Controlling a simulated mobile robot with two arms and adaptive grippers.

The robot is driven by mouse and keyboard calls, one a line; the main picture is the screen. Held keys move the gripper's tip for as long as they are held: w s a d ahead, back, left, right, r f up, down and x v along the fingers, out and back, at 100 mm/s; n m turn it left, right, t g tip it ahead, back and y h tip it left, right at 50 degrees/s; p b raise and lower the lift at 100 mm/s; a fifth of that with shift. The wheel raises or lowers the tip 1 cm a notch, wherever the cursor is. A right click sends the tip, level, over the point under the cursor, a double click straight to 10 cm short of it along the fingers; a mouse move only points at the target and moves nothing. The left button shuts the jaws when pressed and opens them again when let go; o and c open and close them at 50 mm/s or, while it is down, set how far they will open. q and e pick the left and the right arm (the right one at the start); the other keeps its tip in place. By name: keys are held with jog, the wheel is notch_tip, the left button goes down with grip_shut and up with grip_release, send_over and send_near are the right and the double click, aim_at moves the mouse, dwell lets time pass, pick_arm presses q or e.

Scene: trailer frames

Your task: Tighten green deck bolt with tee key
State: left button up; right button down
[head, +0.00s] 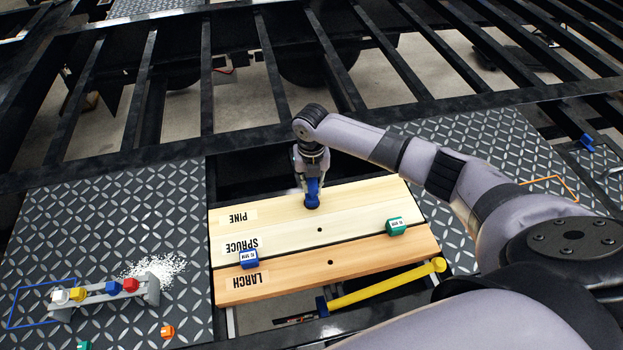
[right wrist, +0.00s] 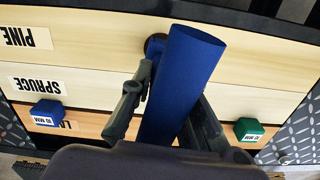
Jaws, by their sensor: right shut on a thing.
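My right gripper (head: 308,170) points down over the pale PINE board (head: 265,208). It is shut on a blue bar-shaped tool (head: 312,192), perhaps the tee key. In the right wrist view the blue tool (right wrist: 185,80) lies between the fingers (right wrist: 160,112), with a dark blue round part behind it at the board. I cannot tell whether it touches a bolt. A green block (head: 396,226) with a white label sits at the right, by the seam of the SPRUCE and LARCH boards; it also shows in the right wrist view (right wrist: 249,130). My left gripper is not in view.
A blue labelled block (head: 249,259) sits at the left of the boards. A rack (head: 105,297) with coloured caps stands on the left tread plate (head: 120,215), near white granules (head: 155,267). Open frame gaps lie behind.

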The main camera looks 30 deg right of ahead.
jog(key=shift+m, duration=1.2)
jog(key=m, duration=0.4)
jog(key=shift+m, duration=0.4)
jog(key=m, duration=0.7)
jog(key=c, duration=1.5)
grip_release()
jog(key=shift+o, duration=0.2)
notch_tip(320, 180, up, 12)
jog(key=shift+r, duration=0.1)
